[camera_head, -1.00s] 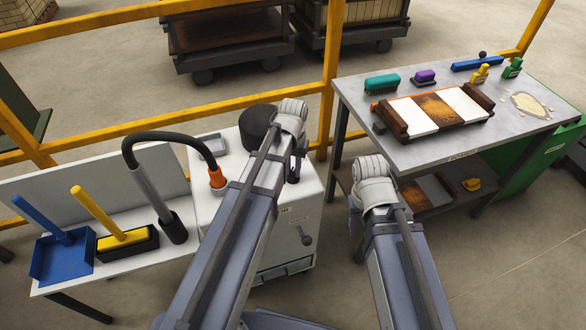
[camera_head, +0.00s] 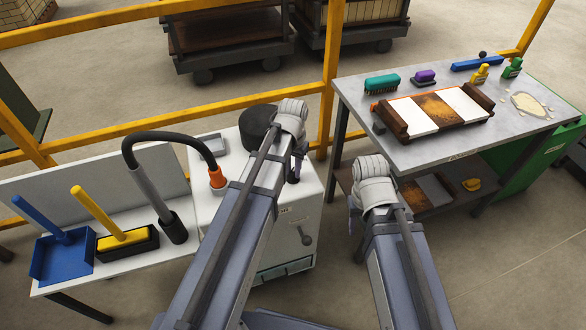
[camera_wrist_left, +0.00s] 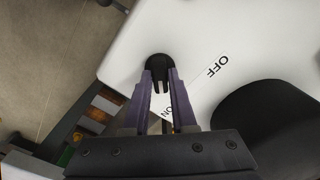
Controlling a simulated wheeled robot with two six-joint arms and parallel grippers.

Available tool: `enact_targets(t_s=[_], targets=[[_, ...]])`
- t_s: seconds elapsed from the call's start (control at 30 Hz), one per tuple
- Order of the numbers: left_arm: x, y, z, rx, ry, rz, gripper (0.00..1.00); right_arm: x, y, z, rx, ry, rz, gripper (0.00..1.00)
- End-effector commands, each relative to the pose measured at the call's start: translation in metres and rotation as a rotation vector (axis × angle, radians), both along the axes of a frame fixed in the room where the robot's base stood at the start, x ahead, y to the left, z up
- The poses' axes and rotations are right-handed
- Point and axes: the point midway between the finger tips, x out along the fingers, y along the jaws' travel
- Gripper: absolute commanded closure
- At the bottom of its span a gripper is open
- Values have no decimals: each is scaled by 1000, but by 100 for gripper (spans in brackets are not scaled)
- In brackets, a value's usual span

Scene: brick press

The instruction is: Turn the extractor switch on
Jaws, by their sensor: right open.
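The extractor is a white cabinet (camera_head: 313,195) with a black drum (camera_head: 258,126) on top. Its switch is a black knob (camera_wrist_left: 158,63) on the white top, seen in the left wrist view between OFF and ON lettering. My left gripper (camera_wrist_left: 162,78) is over the switch, its two fingers standing apart on either side of the black part. White surface shows between the fingers. I cannot tell whether they touch it. In the head view my left gripper (camera_head: 297,167) is mostly hidden behind its wrist. My right gripper (camera_head: 353,215) hangs open, mostly hidden by its arm.
A black hose (camera_head: 150,138) with an orange end (camera_head: 217,177) stands left of the cabinet. The side table (camera_head: 125,268) holds a blue dustpan (camera_head: 62,258) and a yellow-handled brush (camera_head: 126,238). A grey workbench (camera_head: 440,147) is at right. A yellow railing (camera_head: 325,100) runs behind.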

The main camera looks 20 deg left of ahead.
Motion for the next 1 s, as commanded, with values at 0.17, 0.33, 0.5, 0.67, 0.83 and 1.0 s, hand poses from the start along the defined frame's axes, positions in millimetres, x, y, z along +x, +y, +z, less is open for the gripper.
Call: enact_targets(t_s=[0.17, 0.33, 0.5, 0.67, 0.83, 1.0], targets=[[0, 0, 0, 0, 0, 1, 54, 0, 0, 0, 0, 0, 0, 50], [0, 0, 0, 0, 0, 2, 48, 0, 0, 0, 0, 0, 0, 50], [0, 0, 1, 0, 0, 2, 48, 0, 0, 1, 0, 0, 0, 50], [0, 0, 7, 0, 0, 2, 48, 0, 0, 8, 0, 0, 0, 50], [0, 0, 24, 0, 0, 2, 48, 0, 0, 24, 0, 0, 0, 50], [0, 0, 46, 0, 0, 2, 48, 0, 0, 46, 0, 0, 0, 50]])
